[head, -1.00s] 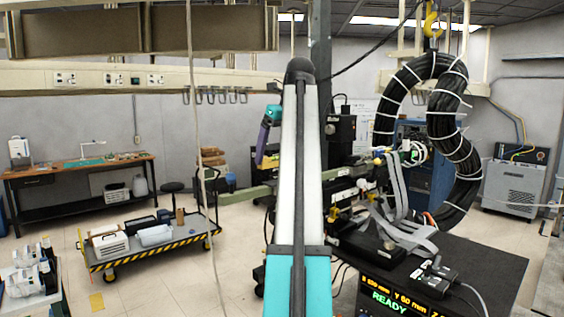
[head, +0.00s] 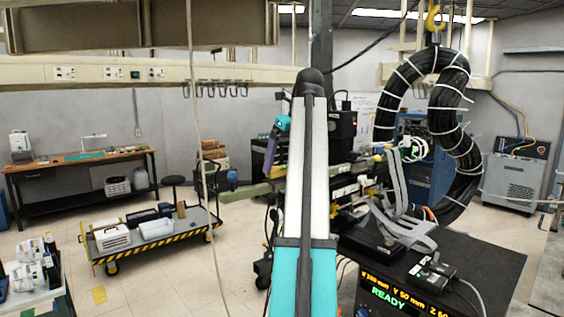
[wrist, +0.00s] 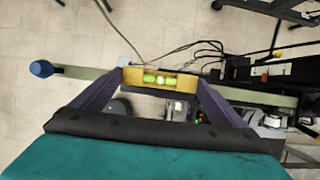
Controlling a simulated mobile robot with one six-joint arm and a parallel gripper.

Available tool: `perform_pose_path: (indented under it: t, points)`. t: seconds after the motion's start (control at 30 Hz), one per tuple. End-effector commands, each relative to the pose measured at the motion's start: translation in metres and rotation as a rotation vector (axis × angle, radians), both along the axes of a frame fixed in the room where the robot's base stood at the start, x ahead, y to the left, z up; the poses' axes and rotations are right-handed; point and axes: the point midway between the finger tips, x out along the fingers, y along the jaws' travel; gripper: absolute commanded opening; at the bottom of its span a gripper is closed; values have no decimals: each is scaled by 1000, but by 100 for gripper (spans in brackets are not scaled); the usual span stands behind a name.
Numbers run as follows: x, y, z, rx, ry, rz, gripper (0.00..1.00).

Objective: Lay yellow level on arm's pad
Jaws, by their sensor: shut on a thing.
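The yellow level (wrist: 160,79) with its green vial sits between the two purple fingers of my gripper (wrist: 152,84) in the wrist view. My gripper is shut on it. A long pale green arm (wrist: 82,73) runs beneath the level from left to right, with a blue knob (wrist: 41,69) at its left end. The level appears over this arm; I cannot tell whether they touch. The pad is not clearly visible behind the level. In the head view, the green arm (head: 247,192) sticks out left, and my gripper is partly hidden by my own arm.
A black machine (wrist: 262,72) with cables adjoins the green arm on the right. In the head view, a thick black cable coil (head: 455,140) hangs at right above a dark table (head: 485,262) with a READY display. A cart (head: 155,240) stands on the floor at left.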

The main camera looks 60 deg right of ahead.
Motion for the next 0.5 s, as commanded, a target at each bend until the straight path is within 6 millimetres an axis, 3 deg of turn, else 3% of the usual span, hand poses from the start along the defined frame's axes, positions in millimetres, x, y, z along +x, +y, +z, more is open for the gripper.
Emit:
perform_pose_path:
  t: [0.5]
  points:
    - [-1,0,-7,-1,0,-1,65]
